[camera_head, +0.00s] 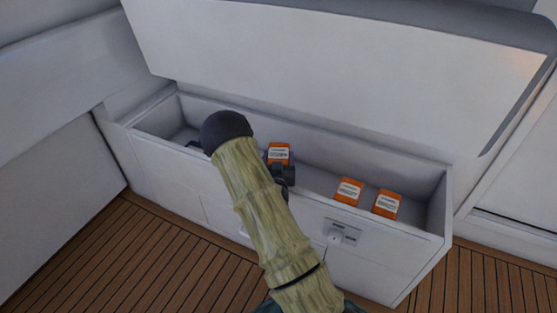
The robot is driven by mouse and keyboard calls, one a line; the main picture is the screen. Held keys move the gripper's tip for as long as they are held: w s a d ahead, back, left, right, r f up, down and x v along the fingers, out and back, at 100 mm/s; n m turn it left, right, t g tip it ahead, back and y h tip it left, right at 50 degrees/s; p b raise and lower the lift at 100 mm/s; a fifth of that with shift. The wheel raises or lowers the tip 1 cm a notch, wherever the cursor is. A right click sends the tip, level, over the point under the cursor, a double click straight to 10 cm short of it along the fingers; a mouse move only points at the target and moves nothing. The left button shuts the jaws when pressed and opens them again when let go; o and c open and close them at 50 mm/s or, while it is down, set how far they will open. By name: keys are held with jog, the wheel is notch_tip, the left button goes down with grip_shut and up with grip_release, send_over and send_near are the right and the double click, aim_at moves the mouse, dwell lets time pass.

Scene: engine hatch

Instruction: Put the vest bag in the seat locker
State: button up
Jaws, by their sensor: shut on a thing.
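The seat locker (410,233) is a long white box with its top open. Its white lid (330,60) is raised behind it. An orange vest bag with a white label (279,153) is at my gripper (284,174), over the middle of the locker opening. My gripper is shut on this bag; my forearm hides most of the fingers. Two similar orange bags, one (348,190) and another (387,203), are inside the right half of the locker. I cannot tell whether the held bag touches the locker floor.
A latch plate (343,232) is on the locker's front wall. The locker's right end has some free room; its left part is partly hidden by my arm. White walls stand at the left and right. The wooden deck (140,255) in front is clear.

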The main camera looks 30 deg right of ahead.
jog(key=shift+f+b, duration=0.5)
jog(key=shift+f, duration=0.05)
jog(key=o, duration=1.8)
jog(key=shift+f, duration=0.1)
jog(key=shift+o, duration=0.2)
jog(key=shift+s+f, duration=0.1)
jog(key=shift+r+p, duration=0.5)
jog(key=shift+p, duration=0.05)
jog(key=p+v, duration=0.2)
jog(key=v, duration=1)
jog(key=shift+r, duration=0.25)
